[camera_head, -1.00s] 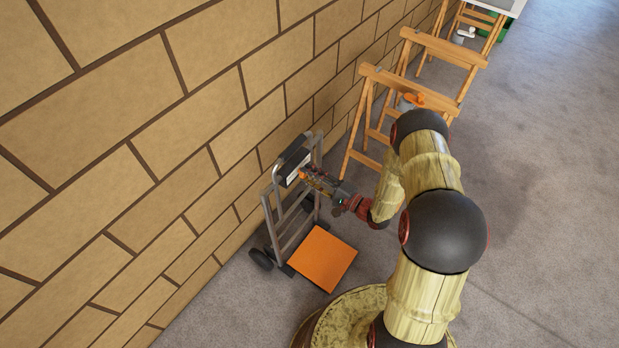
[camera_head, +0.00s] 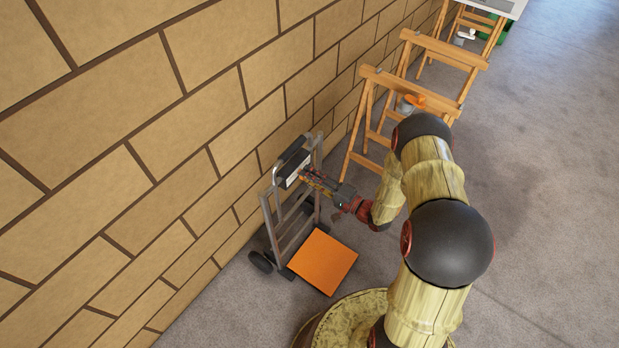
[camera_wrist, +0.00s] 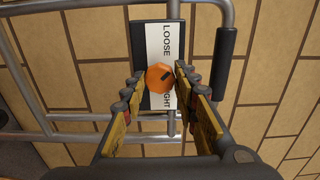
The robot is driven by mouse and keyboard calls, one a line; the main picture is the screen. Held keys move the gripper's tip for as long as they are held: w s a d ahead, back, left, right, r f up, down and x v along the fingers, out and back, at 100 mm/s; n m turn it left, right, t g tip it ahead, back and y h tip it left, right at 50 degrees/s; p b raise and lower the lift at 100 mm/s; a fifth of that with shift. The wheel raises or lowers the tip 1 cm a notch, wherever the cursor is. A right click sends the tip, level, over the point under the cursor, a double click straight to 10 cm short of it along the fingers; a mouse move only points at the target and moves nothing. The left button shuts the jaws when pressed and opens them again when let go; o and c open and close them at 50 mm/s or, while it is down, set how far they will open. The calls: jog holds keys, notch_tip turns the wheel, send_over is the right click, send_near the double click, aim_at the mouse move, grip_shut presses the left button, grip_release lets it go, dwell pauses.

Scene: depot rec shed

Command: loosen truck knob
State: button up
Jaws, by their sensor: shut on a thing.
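The hand truck (camera_head: 268,215) stands against the brick wall, with grey tubes and an orange toe plate (camera_head: 323,259). A dark box with a white label (camera_wrist: 167,42) sits near its top. The label reads "LOOSE" at one end and, partly hidden, "GHT" at the other. The faceted orange knob (camera_wrist: 158,77) has a dark mark on its face and sits on this label between the two words. My gripper (camera_wrist: 157,82) is shut on the knob, one finger on each side.
Wooden trestles (camera_head: 420,98) stand along the wall behind the truck, with an orange-topped item (camera_head: 411,101) by the nearer one. A black grip (camera_wrist: 224,56) on a tube is right of the box. The grey floor at right is open.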

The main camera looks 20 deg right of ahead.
jog(key=o, duration=1.2)
jog(key=shift+c, duration=0.2)
jog(key=v, duration=1.2)
